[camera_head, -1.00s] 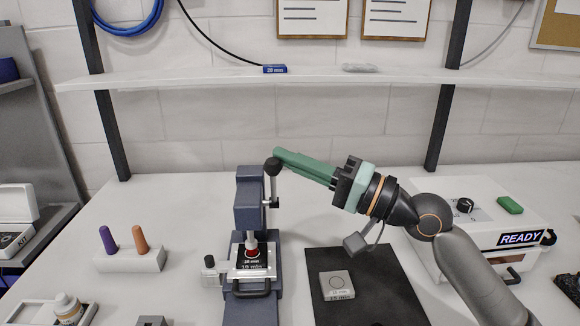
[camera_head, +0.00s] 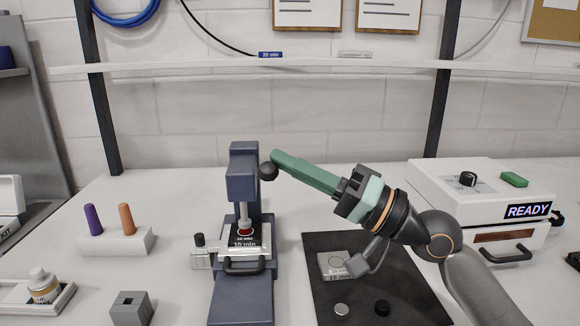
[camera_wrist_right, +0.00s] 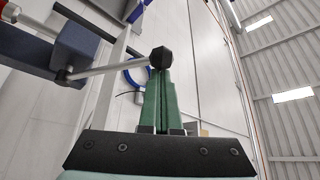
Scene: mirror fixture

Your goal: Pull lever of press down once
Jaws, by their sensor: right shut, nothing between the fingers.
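The dark blue press (camera_head: 242,185) stands on the table left of centre. Its lever ends in a black ball knob (camera_head: 268,171), level with the upper part of the press; the lever's rod is mostly hidden in the head view. In the right wrist view, the metal lever rod (camera_wrist_right: 110,68) runs from the press to the knob (camera_wrist_right: 160,57). My right gripper (camera_head: 276,156), with green fingers, is shut and empty. Its fingertips are at the top of the knob; I cannot tell whether they touch. My left gripper is not in view.
A black mat (camera_head: 330,290) with a grey labelled block (camera_head: 334,265) and two small discs lies right of the press. A white machine reading READY (camera_head: 480,195) stands at right. A white holder (camera_head: 120,242) with two pegs stands at left. A shelf (camera_head: 330,65) crosses behind.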

